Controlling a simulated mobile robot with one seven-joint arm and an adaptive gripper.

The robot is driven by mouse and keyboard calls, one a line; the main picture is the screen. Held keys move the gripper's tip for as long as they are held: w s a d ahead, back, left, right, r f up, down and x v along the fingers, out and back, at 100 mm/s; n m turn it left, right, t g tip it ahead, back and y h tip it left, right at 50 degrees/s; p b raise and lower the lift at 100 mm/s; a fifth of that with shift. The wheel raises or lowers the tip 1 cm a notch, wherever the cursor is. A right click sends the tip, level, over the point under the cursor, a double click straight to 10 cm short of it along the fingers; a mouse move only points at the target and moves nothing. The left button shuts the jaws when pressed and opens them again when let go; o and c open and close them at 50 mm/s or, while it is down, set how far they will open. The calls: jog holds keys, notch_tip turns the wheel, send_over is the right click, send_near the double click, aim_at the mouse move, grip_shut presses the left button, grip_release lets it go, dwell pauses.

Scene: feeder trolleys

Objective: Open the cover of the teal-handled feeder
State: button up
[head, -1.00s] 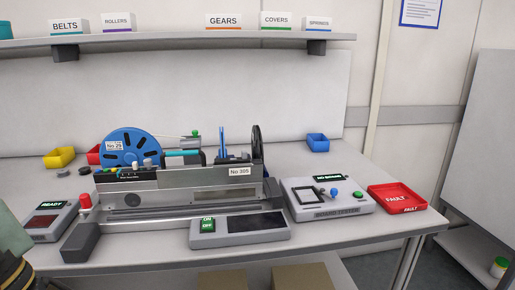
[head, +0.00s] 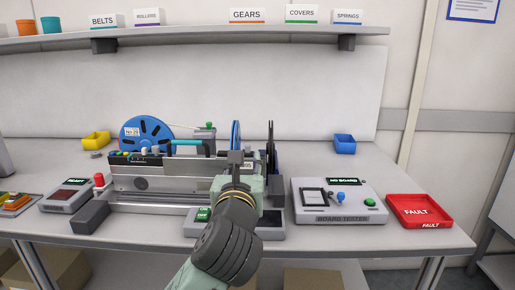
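The teal-handled feeder (head: 150,178) stands on the bench, left of centre, in the head view. Its teal handle (head: 187,143) shows on top, beside a blue reel (head: 146,134). I cannot tell whether its cover is open or shut. My gripper (head: 236,155) is in front of the right part of the feeders, right of the teal handle and apart from it as far as I can see. It points away from the camera and its fingers are too small to read. My arm hides part of the feeder's right end and the small control panel.
A board tester (head: 338,205) and a red fault tray (head: 418,211) are on the right. A shelf (head: 190,38) runs above.

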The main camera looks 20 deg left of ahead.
aim_at(246, 147)
jog(key=p+x, duration=0.3)
jog(key=x, duration=0.7)
jog(key=shift+w+a+f, duration=0.1)
jog(key=shift+w, duration=0.2)
jog(key=shift+c, duration=0.2)
jog(key=c, duration=0.5)
grip_shut()
jog(key=shift+a, duration=0.15)
